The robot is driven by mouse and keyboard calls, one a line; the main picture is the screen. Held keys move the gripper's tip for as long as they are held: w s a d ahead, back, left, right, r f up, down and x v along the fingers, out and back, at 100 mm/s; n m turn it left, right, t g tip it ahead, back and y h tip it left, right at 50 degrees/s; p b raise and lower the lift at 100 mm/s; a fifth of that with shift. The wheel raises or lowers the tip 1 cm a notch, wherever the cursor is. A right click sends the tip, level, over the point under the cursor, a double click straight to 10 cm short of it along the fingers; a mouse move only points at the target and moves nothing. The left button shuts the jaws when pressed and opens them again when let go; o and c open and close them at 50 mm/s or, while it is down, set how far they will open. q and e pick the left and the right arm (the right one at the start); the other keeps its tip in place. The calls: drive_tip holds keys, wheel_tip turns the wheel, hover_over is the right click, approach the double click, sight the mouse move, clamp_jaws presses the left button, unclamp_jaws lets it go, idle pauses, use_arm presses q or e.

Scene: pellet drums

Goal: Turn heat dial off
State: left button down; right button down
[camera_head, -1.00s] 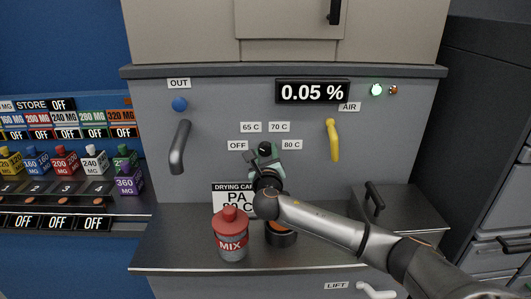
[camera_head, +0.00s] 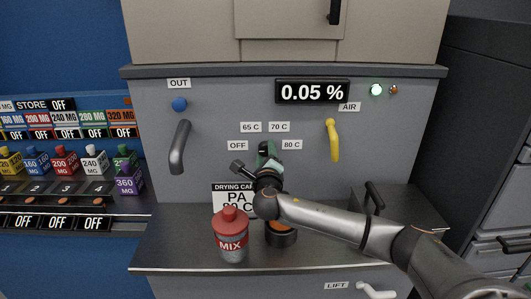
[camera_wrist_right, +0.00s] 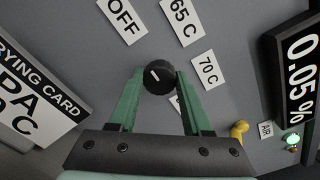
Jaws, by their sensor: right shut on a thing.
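The heat dial (camera_wrist_right: 158,78) is a round black knob with a short white mark, seen in the right wrist view. The mark tilts up and left, roughly toward the OFF label (camera_wrist_right: 122,20). My right gripper (camera_head: 267,152) is shut on the dial, with a green finger on each side in the wrist view. In the head view the gripper mostly hides the dial. The 65 C (camera_head: 250,127), 70 C (camera_head: 279,127) and 80 C (camera_head: 291,145) labels surround it. My left gripper is not in view.
A yellow AIR handle (camera_head: 333,140) is right of the dial and a grey OUT handle (camera_head: 180,147) is left. A red-lidded MIX container (camera_head: 231,236) stands on the shelf below, beside a dark round cup (camera_head: 281,238). The display (camera_head: 312,92) reads 0.05 %.

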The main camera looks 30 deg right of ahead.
drive_tip(key=shift+f, duration=0.1)
drive_tip(key=shift+c, duration=1.7)
unclamp_jaws()
drive_tip(key=b+v, duration=0.1)
drive_tip(key=v, duration=1.1)
drive_tip(key=shift+s, duration=0.3)
drive_tip(key=shift+a, duration=0.1)
